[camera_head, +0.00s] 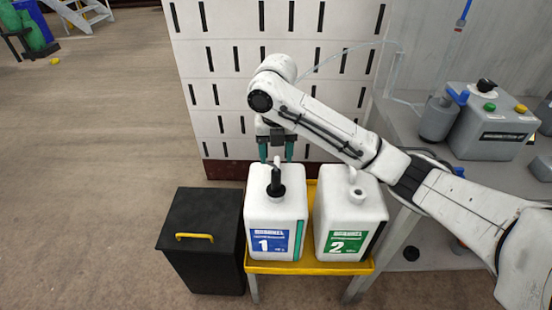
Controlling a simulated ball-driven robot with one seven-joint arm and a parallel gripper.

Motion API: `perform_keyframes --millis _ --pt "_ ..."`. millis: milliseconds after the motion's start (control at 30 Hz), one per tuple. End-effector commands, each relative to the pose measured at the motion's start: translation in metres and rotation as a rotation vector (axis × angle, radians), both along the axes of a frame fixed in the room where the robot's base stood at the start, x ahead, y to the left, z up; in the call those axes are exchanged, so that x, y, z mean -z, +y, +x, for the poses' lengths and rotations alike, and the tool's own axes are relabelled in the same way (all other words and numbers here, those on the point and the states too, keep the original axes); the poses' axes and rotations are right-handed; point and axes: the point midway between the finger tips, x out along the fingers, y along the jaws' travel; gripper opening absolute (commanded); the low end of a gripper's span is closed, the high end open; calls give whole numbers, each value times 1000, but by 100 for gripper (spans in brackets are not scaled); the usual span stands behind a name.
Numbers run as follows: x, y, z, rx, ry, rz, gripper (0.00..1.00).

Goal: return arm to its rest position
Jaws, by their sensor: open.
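My arm reaches in from the right and bends down at its elbow. My gripper (276,158) points down above the back of the white canister marked 1 (270,215). Its two teal fingers are apart, one on each side, with nothing seen held between them. A black spout or handle (275,181) stands on top of that canister, just below and in front of the fingers. Whether the fingers touch the canister cannot be told.
A white canister marked 2 (348,222) stands beside it on a yellow stand (308,267). A black bin (203,240) with a yellow handle is at left. A grey bench (432,210) with a grey device (492,122) is at right. A slotted white panel (220,85) stands behind. Open floor lies left.

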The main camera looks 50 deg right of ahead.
Motion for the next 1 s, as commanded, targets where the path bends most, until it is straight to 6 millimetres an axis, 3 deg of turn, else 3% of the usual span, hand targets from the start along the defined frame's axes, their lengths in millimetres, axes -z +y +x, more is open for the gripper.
perform_keyframes --millis 667,767,1000 --pt "0 4 2 7 -6 6 58" --pt "-1 25 10 48 -41 38 58" --pt "3 128 33 379 -165 248 58"
